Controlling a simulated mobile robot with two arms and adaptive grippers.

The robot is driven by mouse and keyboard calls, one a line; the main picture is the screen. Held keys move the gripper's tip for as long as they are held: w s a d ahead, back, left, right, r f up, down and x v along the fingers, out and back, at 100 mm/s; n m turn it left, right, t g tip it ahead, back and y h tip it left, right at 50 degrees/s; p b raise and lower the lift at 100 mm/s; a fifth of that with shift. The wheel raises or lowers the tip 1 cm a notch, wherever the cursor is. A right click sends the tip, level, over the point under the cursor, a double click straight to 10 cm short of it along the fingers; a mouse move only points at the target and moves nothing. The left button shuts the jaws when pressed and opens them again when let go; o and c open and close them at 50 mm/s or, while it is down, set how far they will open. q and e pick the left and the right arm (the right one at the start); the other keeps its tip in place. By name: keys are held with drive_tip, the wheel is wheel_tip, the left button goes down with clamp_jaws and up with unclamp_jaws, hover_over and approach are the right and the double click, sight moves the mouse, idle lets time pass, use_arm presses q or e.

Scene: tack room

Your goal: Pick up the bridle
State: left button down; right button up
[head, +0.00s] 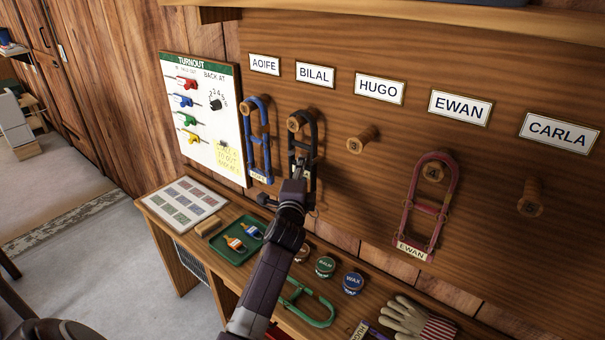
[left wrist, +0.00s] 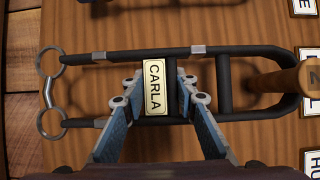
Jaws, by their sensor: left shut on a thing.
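A black bridle (head: 311,131) hangs on the wooden peg (head: 298,121) below the BILAL sign. In the left wrist view the bridle (left wrist: 110,55) shows a cream name tag (left wrist: 155,85) reading CARLA, and metal rings at its left end. Its other end loops around the peg (left wrist: 290,85). My left gripper (head: 299,176) is shut on the bridle at the tag; its fingers (left wrist: 157,98) lie on either side of the tag in the left wrist view. My right gripper is not in view.
A blue bridle (head: 249,130) hangs close at the left, a red bridle (head: 409,210) further right. The HUGO peg (head: 362,139) and CARLA peg (head: 530,203) are bare. Below, the bench holds a green tray (head: 226,252), tins (head: 325,266), a green bridle (head: 313,320) and gloves (head: 405,318).

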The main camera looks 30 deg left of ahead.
use_arm(q)
drive_tip(key=shift+r, duration=0.1)
drive_tip(key=shift+r, duration=0.1)
drive_tip(key=shift+r, duration=0.6)
wheel_tip(320, 180, up, 2)
drive_tip(key=shift+s+a+r+b, duration=0.1)
drive_tip(key=shift+b, duration=0.4)
drive_tip(key=s+a+b, duration=0.1)
drive_tip(key=s+b, duration=0.2)
drive_tip(key=s, duration=1.4)
drive_tip(key=shift+s+a, duration=0.15)
drive_tip(key=shift+s, duration=0.25)
